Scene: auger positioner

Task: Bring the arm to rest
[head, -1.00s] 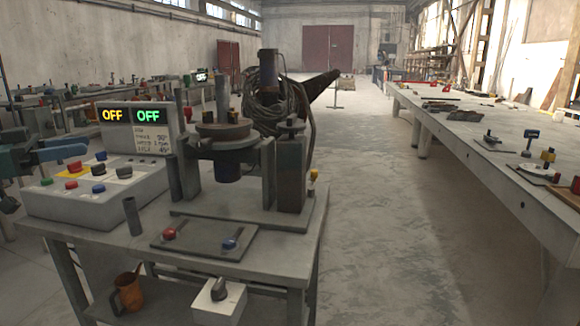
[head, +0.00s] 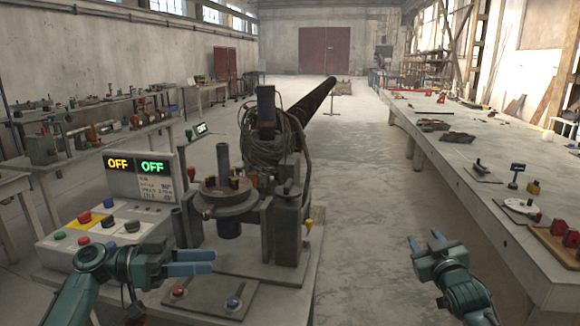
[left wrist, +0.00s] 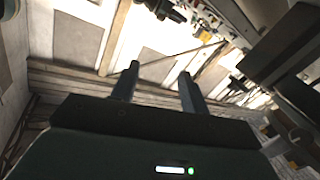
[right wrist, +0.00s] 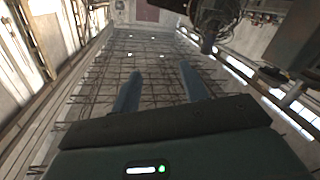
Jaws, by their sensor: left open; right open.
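The positioner (head: 226,195) stands on the bench, with a round turntable, an upright column and coiled cable. A long dark pole (head: 315,103) slants up behind it to the right. The control box (head: 60,240) at left has several coloured buttons, and its display (head: 137,165) reads OFF in yellow and OFF in green. A plate in front carries a red-topped control (head: 178,292) and a blue-topped control (head: 233,303). My left gripper (head: 214,262) is open and empty in front of the positioner, above the plate. My right gripper (head: 424,240) is open and empty over the aisle.
A long table (head: 470,150) with tools and small parts runs along the right. Another cluttered bench (head: 60,160) stands at the left. The concrete aisle (head: 360,180) between positioner and right table is clear. The lower bench is partly hidden by my left arm.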

